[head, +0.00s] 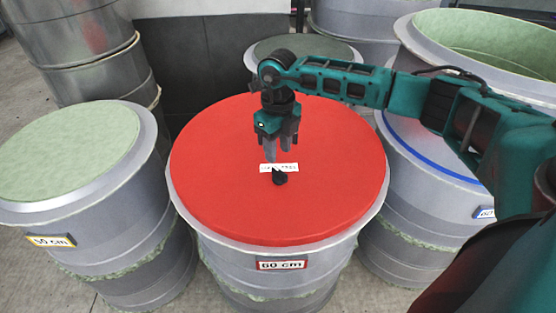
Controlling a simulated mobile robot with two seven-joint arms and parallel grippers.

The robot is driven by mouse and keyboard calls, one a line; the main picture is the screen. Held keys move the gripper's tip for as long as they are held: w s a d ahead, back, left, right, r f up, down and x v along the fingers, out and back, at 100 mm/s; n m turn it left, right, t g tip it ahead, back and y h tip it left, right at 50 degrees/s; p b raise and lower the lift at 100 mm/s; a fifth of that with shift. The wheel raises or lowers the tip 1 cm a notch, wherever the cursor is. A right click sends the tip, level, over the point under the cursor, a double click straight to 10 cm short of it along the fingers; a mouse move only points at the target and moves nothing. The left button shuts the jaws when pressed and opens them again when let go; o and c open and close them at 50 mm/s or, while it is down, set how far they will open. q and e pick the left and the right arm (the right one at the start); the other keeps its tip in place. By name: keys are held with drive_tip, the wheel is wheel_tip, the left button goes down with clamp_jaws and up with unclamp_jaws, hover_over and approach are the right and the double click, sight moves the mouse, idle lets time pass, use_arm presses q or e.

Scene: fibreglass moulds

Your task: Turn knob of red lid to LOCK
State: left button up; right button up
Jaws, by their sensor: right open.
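The red lid (225,190) lies flat on a grey drum-shaped mould labelled 60 cm. A small black knob (280,178) sits near the lid's middle, just in front of a white label strip (290,168). The print on the strip is too small to read, and I cannot tell which way the knob points. My right gripper (272,156) points down over the lid, just behind the knob and strip. It is open and looks empty, its fingers close to the strip; I cannot tell whether they touch the lid. My left gripper is not in view.
A mould with a pale green top (65,150) and a 50 cm label stands at left. A mould with a blue band (420,225) stands at right, under my right arm. More moulds stand behind. The lid around the knob is clear.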

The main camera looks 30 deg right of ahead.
sight(279, 170)
wheel_tip(279, 170, up, 6)
drive_tip(key=shift+r, duration=0.15)
drive_tip(key=shift+s, duration=0.1)
idle(0.5)
